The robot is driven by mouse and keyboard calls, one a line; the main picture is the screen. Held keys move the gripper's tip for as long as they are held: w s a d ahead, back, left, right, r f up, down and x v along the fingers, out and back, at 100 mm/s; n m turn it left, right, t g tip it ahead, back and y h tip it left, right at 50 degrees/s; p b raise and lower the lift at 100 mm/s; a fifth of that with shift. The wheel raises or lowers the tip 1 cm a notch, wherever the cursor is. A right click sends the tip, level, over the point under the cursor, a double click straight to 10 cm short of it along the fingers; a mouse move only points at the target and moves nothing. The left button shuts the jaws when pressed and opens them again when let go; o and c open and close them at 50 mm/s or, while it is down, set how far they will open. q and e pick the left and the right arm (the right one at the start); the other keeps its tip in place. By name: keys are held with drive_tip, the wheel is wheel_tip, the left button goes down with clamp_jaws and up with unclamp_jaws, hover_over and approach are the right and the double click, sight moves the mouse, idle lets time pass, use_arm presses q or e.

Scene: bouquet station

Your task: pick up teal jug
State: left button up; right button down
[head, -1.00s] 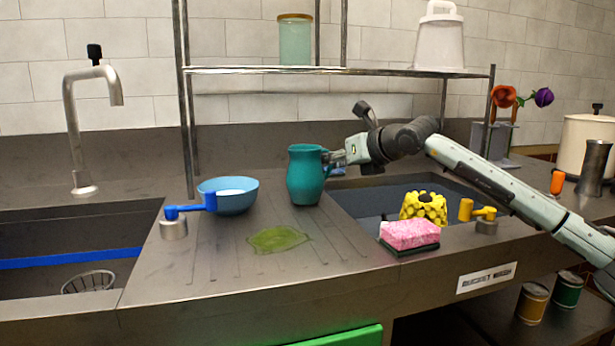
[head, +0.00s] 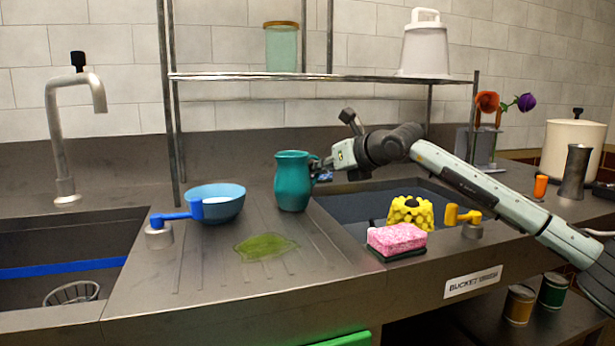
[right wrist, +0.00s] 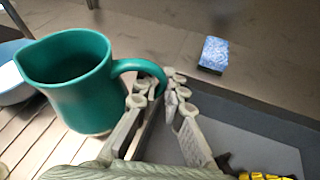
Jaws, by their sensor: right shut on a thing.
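The teal jug (head: 292,183) is upright at the ribbed drainboard, left of the right basin. In the right wrist view, the jug (right wrist: 80,90) shows its open top and its handle (right wrist: 145,68) on the right. My right gripper (head: 322,168) comes from the right and is shut on the handle; its fingers (right wrist: 160,90) meet around the handle's outer part. They hide part of the handle. I cannot tell whether the jug's base touches the board. My left gripper is not in view.
A blue bowl (head: 222,206) stands left of the jug, near a blue-levered tap (head: 178,217). A green puddle (head: 265,246) lies in front. A pink sponge (head: 397,237) and yellow flower-like thing (head: 410,211) are right. A shelf (head: 330,77) hangs above. A blue sponge (right wrist: 213,54) lies behind.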

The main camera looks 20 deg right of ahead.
sight(316, 157)
drive_tip(key=shift+r, duration=0.3)
